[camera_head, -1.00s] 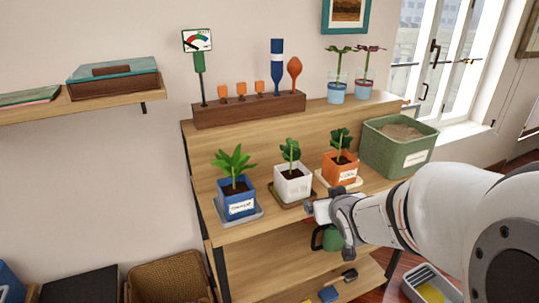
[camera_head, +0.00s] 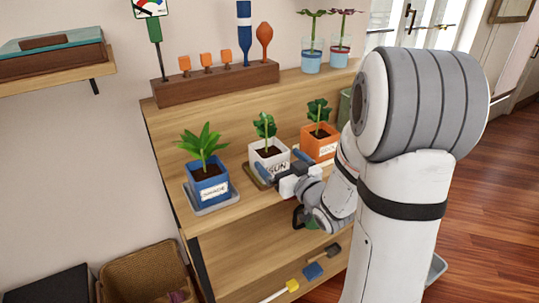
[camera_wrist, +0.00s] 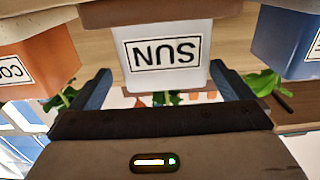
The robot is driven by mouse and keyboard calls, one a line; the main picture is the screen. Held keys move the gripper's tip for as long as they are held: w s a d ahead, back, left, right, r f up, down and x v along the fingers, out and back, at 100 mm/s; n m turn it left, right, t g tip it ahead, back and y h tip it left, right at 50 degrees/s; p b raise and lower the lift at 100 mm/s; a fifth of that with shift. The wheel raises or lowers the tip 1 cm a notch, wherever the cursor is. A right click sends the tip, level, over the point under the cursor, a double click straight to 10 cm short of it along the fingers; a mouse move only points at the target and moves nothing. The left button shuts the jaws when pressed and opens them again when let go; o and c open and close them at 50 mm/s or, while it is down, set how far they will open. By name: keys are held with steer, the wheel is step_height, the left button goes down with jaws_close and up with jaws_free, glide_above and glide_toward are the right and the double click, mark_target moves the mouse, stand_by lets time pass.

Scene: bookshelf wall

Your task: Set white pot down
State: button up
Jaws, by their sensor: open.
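The white pot (camera_head: 257,155) with a green plant stands upright on the shelf's upper board, between the blue pot and the orange pot. Its brown saucer (camera_head: 257,180) shows at its lower left. In the wrist view the white pot (camera_wrist: 165,70) appears upside down with its "SUN" label facing me. My gripper (camera_head: 281,164) is open at the front of the white pot. In the wrist view the fingers of my gripper (camera_wrist: 163,84) stand one on each side of the pot, with visible gaps. My gripper hides part of the pot's lower front in the head view.
The blue pot (camera_head: 208,184) stands at left and the orange pot (camera_head: 318,150) close at right, with little room between. Behind is a raised ledge with a wooden block (camera_head: 215,84) holding tools. A green watering can (camera_head: 299,216) is partly hidden below my gripper.

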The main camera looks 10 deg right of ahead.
mark_target(267, 151)
steer(key=shift+w+a, duration=0.3)
steer(key=shift+w, duration=0.2)
steer(key=shift+x, duration=2.25)
steer(key=shift+a+f, duration=0.1)
steer(key=shift+a, duration=0.05)
